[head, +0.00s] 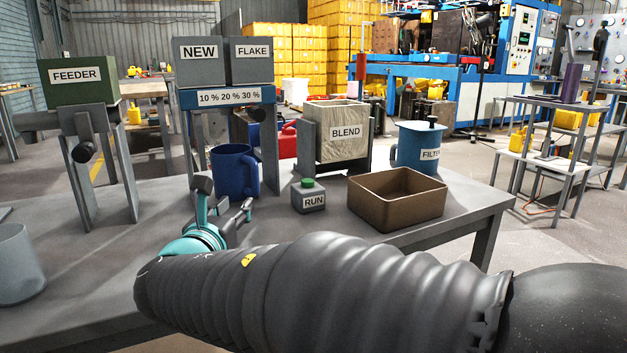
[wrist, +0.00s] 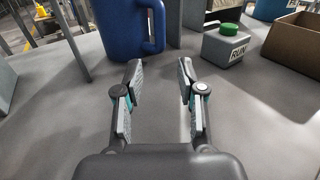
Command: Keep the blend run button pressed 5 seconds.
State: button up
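The RUN button is a grey box (head: 308,197) with a green cap (head: 308,183) and a RUN label, on the table to the right of the blue mug and in front of the BLEND box (head: 342,135). In the wrist view the RUN box (wrist: 224,46) with its green cap (wrist: 231,30) is at the upper right, beyond my fingers. My gripper (wrist: 160,85) is open and empty, its two fingers apart above the bare table. In the head view my gripper (head: 222,205) is to the left of the RUN box, not touching it.
A blue mug (head: 235,172) stands close behind my gripper. A brown open tray (head: 397,205) is right of the button, with the blue FILTER jug (head: 417,148) behind it. The FEEDER (head: 78,80) stands at left, and a grey cup (head: 18,265) at front left. The table near the button's front is clear.

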grip_shut()
dwell(1.1)
